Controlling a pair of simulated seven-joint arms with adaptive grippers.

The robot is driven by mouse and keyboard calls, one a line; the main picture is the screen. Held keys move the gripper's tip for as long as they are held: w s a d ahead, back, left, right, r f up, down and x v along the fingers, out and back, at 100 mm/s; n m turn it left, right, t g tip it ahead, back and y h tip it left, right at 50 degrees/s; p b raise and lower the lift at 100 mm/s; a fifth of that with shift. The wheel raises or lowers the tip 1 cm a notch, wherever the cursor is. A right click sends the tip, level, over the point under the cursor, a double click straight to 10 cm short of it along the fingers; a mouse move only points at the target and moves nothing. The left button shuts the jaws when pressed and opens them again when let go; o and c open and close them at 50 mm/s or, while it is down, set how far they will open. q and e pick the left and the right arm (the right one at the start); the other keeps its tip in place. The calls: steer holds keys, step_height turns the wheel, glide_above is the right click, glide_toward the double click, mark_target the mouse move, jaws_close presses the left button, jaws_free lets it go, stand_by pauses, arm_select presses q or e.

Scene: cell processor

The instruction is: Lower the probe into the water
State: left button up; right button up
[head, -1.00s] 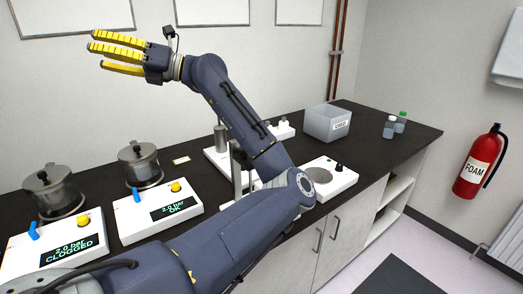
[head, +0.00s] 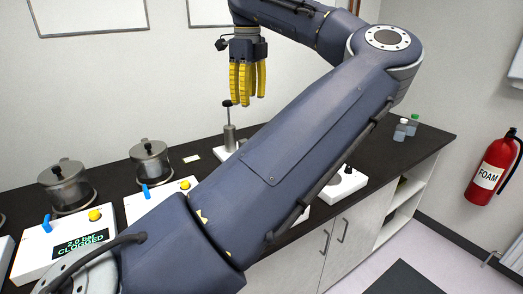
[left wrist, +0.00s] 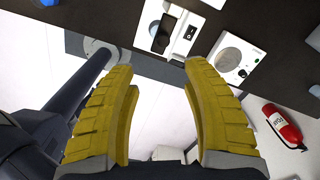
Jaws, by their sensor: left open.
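My left gripper (head: 247,98) is open and empty. Its yellow fingers point down above the bench, near and slightly right of a metal post with a black knob (head: 228,104), which looks like the probe. This post stands upright on a white base, partly hidden by my left arm. In the left wrist view, the open fingers (left wrist: 158,70) frame empty space. Beyond them, a white unit (left wrist: 184,45) carries a dark upright part (left wrist: 162,36) and a rocker switch. I cannot make out the water. My right gripper is not in view.
Two lidded metal pots (head: 64,187) (head: 151,160) stand on the left of the dark bench behind display boxes; one box (head: 62,262) reads "2.0 bar CLOGGED". A white unit with a round plate (left wrist: 230,58) and small bottles (head: 401,130) are at right. My arm hides the bench middle.

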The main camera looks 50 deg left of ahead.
arm_select(q)
steer(key=f, duration=1.1)
steer(key=w+f, duration=0.1)
steer(key=f, duration=0.5)
steer(key=shift+w+d+f, duration=0.1)
jaws_close()
